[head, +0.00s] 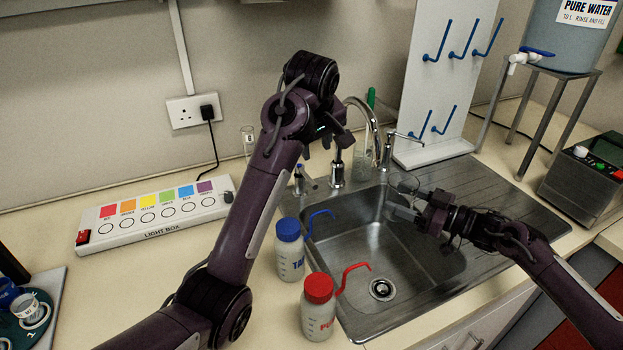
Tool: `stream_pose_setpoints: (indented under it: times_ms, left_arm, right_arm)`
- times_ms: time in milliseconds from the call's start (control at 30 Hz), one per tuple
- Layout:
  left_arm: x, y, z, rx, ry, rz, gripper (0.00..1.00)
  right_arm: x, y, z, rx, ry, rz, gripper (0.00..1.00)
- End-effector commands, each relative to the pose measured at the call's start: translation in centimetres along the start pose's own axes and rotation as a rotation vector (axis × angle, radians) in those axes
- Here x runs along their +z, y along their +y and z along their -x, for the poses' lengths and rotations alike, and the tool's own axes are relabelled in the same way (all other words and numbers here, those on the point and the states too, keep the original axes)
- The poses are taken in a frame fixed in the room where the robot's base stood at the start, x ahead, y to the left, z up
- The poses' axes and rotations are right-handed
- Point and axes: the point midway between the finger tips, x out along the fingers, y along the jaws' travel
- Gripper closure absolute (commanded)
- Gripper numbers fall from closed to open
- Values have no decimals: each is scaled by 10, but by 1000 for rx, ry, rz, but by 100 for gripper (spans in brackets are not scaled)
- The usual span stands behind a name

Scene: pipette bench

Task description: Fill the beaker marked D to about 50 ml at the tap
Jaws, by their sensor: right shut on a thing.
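My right gripper (408,203) is shut on a clear glass beaker (405,182) and holds it over the right part of the sink (440,262). No letter can be read on it, and its water level cannot be made out. The tap (374,122) has a curved chrome spout that ends close to the beaker, a little left of and above it. My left gripper (338,138) is beside the base of the tap, near its chrome fittings. My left arm partly hides its fingers, so I cannot tell whether it is open or touching the tap.
Wash bottles with a blue cap (290,250) and a red cap (318,305) stand at the sink's left edge. A light box (155,215) lies left. A pegboard (435,80), a water tank (572,35) on a stand and a dark device (585,180) are right. The drainboard (480,185) is clear.

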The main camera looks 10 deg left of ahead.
Motion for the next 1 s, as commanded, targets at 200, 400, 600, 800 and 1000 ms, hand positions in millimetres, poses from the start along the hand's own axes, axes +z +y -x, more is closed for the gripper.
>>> stream_pose_setpoints:
  times_ms: [200, 400, 600, 800, 1000]
  left_arm:
    - [-1, -12, -33, -55, -10, -45, 66]
    - [-1, -14, -69, -56, -10, -46, 66]
    - [-1, -16, -108, -54, -9, -45, 66]
    - [0, -16, -133, -51, -8, -44, 66]
    - [0, -16, -140, -50, -7, -44, 66]
  right_arm:
    - [-1, 0, 0, 0, 1, 1, 61]
    - [-1, 0, 0, 0, 1, 1, 61]
    - [-1, 0, 0, 0, 1, 1, 61]
    - [-1, 0, 0, 0, 1, 1, 61]
    - [-1, 0, 0, 0, 1, 1, 61]
